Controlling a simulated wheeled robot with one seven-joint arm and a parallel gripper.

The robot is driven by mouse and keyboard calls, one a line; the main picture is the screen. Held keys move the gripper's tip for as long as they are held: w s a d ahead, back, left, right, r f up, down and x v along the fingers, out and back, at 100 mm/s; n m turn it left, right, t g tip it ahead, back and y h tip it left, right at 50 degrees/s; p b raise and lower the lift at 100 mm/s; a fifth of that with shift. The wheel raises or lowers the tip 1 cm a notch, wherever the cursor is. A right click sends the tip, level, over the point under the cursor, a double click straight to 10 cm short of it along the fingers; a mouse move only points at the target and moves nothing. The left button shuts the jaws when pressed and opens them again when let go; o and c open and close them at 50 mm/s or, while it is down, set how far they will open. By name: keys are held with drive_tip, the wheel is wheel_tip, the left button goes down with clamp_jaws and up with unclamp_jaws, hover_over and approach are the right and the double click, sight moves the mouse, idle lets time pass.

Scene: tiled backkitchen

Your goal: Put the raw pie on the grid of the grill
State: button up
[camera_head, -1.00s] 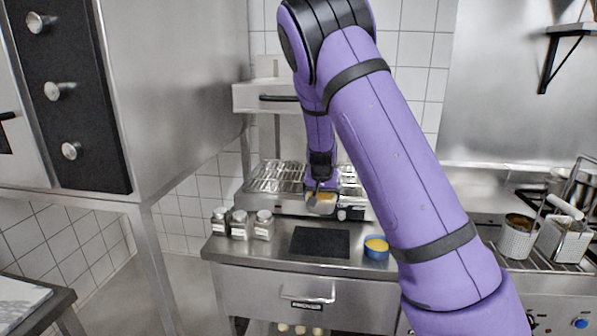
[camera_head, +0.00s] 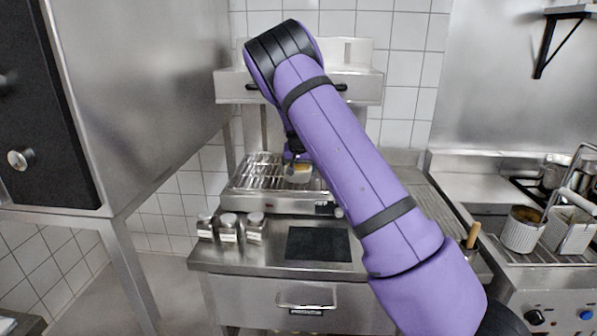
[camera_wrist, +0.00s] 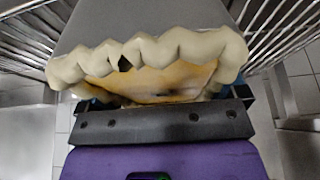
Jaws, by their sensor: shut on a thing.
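The raw pie (camera_head: 300,176) is pale with a scalloped crust and a yellow-orange filling. My gripper (camera_head: 294,160) is shut on it at the grill. In the wrist view the pie's wavy crust (camera_wrist: 150,52) fills the area in front of the jaws, and the fingertips are mostly hidden by it. The grill's wire grid (camera_head: 258,172) lies beneath and left of the pie in the head view. Grid bars (camera_wrist: 22,45) show on both sides in the wrist view. I cannot tell whether the pie touches the grid.
The grill's upper hood (camera_head: 237,88) stands above and behind the grid. A fryer with baskets (camera_head: 522,232) is at right. A steel cabinet (camera_head: 140,90) fills the left.

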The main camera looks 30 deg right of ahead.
drive_tip(key=w, duration=0.1)
drive_tip(key=w+d, duration=0.1)
drive_tip(key=w, duration=0.1)
drive_tip(key=w+d, duration=0.1)
drive_tip(key=shift+w+d+f, duration=0.15)
drive_tip(key=shift+f, duration=1.75)
drive_tip(key=shift+f, duration=0.1)
drive_tip(key=o, duration=1.1)
